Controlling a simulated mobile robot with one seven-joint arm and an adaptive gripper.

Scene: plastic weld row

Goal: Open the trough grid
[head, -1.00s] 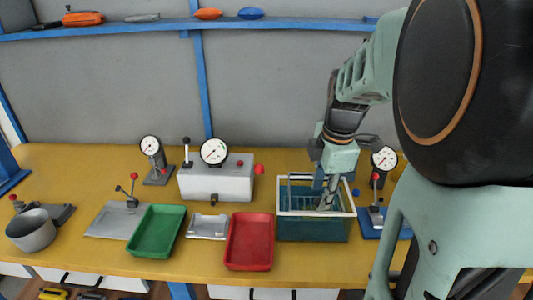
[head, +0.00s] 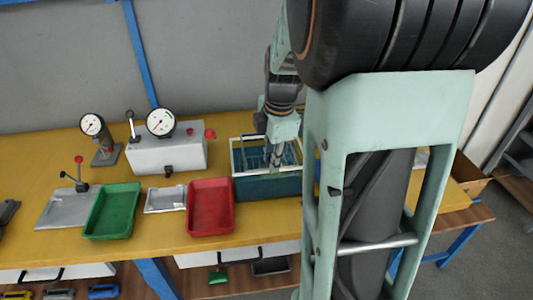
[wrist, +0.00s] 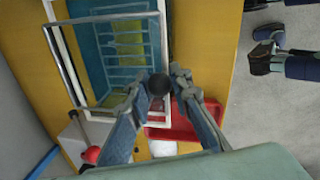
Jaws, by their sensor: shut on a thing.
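The trough (head: 266,188) is a teal box with a pale rim, standing on the bench right of the red tray. It also shows in the wrist view (wrist: 90,45). The trough grid (wrist: 63,63) is a grey bar frame at the trough's mouth; its exact tilt is hard to judge. My gripper (head: 277,162) reaches down at the trough's opening. In the wrist view its two fingers close around a dark round knob (wrist: 158,84) by the grid's edge. My arm hides part of the trough's right side in the head view.
The red tray (head: 211,228) stands just left of the trough, and the green tray (head: 112,230) further left. A white box with a gauge (head: 168,150) stands behind them. A blue post (head: 141,50) rises at the wall. Bare bench lies in front of the trays.

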